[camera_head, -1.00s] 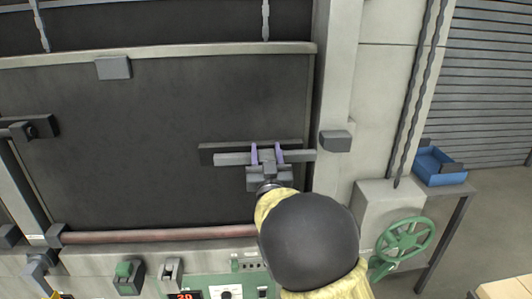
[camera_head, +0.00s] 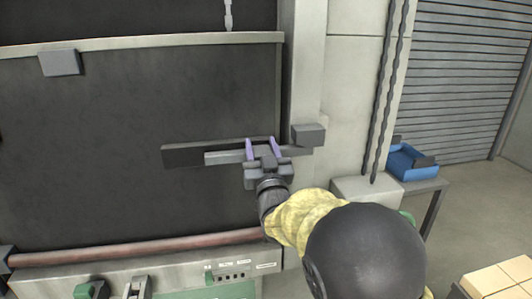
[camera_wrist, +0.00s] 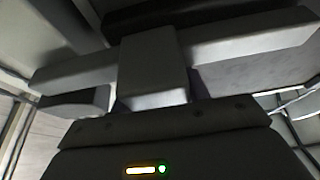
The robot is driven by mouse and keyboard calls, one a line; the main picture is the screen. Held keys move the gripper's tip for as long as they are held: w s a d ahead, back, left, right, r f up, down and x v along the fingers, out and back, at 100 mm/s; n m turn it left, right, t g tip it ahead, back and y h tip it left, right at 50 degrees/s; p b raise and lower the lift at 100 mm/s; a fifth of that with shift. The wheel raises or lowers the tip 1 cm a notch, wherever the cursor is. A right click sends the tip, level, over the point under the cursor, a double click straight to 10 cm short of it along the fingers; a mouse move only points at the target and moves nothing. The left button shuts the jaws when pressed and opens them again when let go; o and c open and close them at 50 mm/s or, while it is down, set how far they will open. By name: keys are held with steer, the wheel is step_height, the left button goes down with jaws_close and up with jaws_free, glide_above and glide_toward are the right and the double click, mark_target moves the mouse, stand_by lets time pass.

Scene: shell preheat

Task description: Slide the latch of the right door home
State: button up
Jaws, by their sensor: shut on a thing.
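The right door (camera_head: 120,150) is a dark panel and hangs shut. Its latch is a light grey bar (camera_head: 222,157) lying across a longer dark mount (camera_head: 180,156) near the door's right edge. My gripper (camera_head: 263,150), with purple fingers, is shut on the latch and hides part of it. The bar's right end reaches the grey keeper block (camera_head: 308,134) on the frame; how deep it sits there I cannot tell. In the wrist view a grey block (camera_wrist: 155,65) stands out from the bar (camera_wrist: 250,35), close ahead of my gripper.
A pale frame post (camera_head: 308,60) stands right of the door. A reddish pipe (camera_head: 130,248) and a control panel run below. A blue bin (camera_head: 410,163) sits on a side table at right. Chains hang beside the post. Pale bricks (camera_head: 500,278) lie at the lower right.

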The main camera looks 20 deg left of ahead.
steer(key=shift+w+d, duration=0.1)
steer(key=o, duration=1.4)
steer(key=shift+w+d, duration=0.1)
steer(key=shift+d, duration=0.05)
steer(key=shift+s+d+f, duration=0.1)
steer(key=shift+s+f, duration=0.15)
steer(key=shift+s, duration=0.1)
steer(key=b+v, duration=0.7)
steer(key=v, duration=0.9)
steer(key=shift+s+d+f, duration=0.15)
steer(key=shift+s+f, duration=0.05)
